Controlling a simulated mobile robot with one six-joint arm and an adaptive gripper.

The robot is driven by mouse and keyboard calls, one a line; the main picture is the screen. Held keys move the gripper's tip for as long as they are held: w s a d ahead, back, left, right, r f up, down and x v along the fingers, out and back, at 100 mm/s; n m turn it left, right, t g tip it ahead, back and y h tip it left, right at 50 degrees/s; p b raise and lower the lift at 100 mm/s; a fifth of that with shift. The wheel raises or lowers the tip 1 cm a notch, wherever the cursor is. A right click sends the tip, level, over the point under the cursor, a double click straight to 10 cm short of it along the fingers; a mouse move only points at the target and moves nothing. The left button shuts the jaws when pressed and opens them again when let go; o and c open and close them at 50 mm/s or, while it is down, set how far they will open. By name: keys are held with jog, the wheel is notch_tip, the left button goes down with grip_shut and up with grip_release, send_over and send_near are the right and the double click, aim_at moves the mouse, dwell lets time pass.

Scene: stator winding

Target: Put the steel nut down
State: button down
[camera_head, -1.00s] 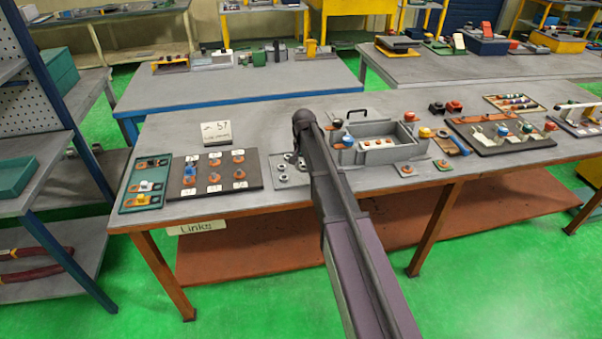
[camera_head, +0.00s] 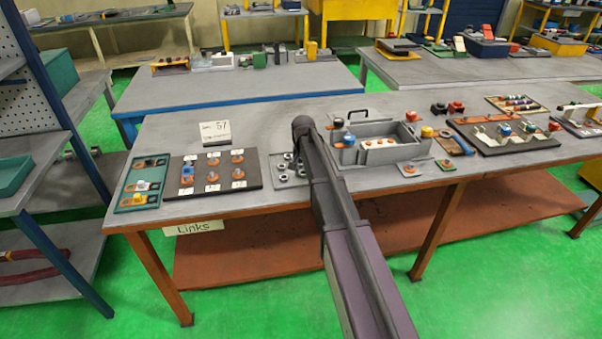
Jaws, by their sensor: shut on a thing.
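My gripper (camera_head: 298,152) is at the far end of my arm, over the grey plate (camera_head: 290,183) on the main bench. Much of it is small, dark and hidden by my arm. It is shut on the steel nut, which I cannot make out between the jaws. Several other steel nuts (camera_head: 283,178) sit on the grey plate, just left of my arm. I cannot tell whether the held nut touches the plate.
A dark board with orange discs (camera_head: 252,186) and a green tray (camera_head: 127,201) lie to the left. A grey open box (camera_head: 412,155) stands close to the right of my arm. A small sign (camera_head: 215,140) stands behind. Bare bench lies between sign and arm.

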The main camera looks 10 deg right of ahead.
jog(key=shift+f, duration=0.15)
jog(key=c, duration=0.6)
grip_release()
notch_tip(320, 180, up, 12)
jog(key=p, duration=1.2)
jog(key=shift+r, duration=0.2)
jog(key=s+n, duration=0.2)
jog(key=s, duration=0.7)
jog(key=s+a+n, duration=0.1)
jog(key=s+n, duration=0.1)
jog(key=s, duration=0.8)
jog(key=s+n, duration=0.2)
jog(key=s, duration=0.8)
jog(key=shift+a, duration=0.25)
